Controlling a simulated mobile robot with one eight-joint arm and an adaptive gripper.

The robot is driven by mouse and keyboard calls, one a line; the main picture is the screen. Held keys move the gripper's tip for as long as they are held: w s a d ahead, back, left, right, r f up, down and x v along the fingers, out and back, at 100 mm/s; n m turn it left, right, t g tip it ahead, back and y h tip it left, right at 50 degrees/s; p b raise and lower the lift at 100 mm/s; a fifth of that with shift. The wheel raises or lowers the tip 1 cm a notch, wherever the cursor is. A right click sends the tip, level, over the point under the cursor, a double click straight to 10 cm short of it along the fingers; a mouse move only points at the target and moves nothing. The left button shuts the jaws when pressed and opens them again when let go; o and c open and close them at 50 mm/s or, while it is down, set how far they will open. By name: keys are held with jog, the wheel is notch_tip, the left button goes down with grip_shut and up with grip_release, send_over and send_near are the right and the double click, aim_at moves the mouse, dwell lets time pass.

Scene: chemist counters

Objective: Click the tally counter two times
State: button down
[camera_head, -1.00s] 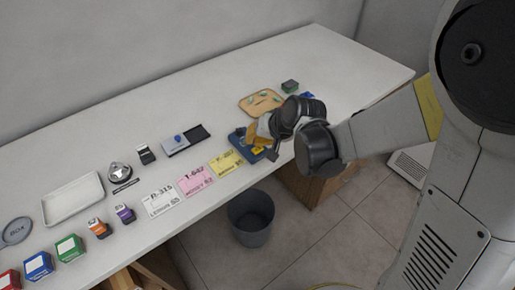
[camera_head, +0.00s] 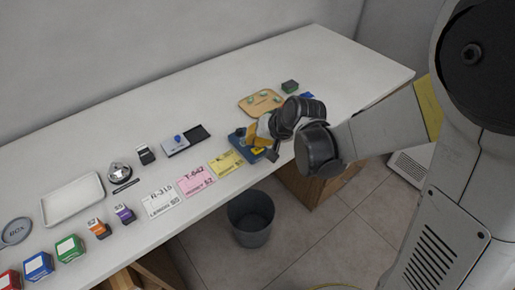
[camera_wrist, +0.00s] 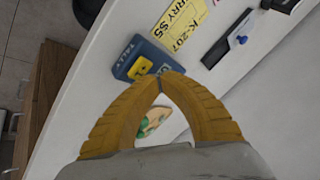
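The tally counter is a dark blue box marked TALLY with yellow patches on its top; it shows in the wrist view (camera_wrist: 131,53) just beyond my fingertips. In the head view the tally counter (camera_head: 238,140) lies near the counter's front edge, partly hidden by my gripper (camera_head: 254,138). My gripper's two yellow fingers (camera_wrist: 160,80) curve together and their tips meet, with nothing held between them. The tips overlap the near edge of the box in the wrist view; I cannot tell whether they touch it.
A yellow label card (camera_head: 226,163) lies left of the tally counter, with pink and white cards beyond. A tan tray (camera_head: 247,103) with small green items sits behind my gripper. A grey bin (camera_head: 251,216) stands on the floor below. The back of the white table is clear.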

jog(key=shift+f+b, duration=0.3)
jog(key=shift+f, duration=0.05)
jog(key=shift+f+b, duration=0.4)
jog(key=shift+f, duration=0.05)
dwell(0.4)
jog(key=shift+r, duration=0.15)
dwell(0.3)
jog(key=shift+r+p, duration=0.65)
jog(key=shift+r, duration=0.1)
jog(key=shift+r+p, duration=1.9)
jog(key=shift+r, duration=0.55)
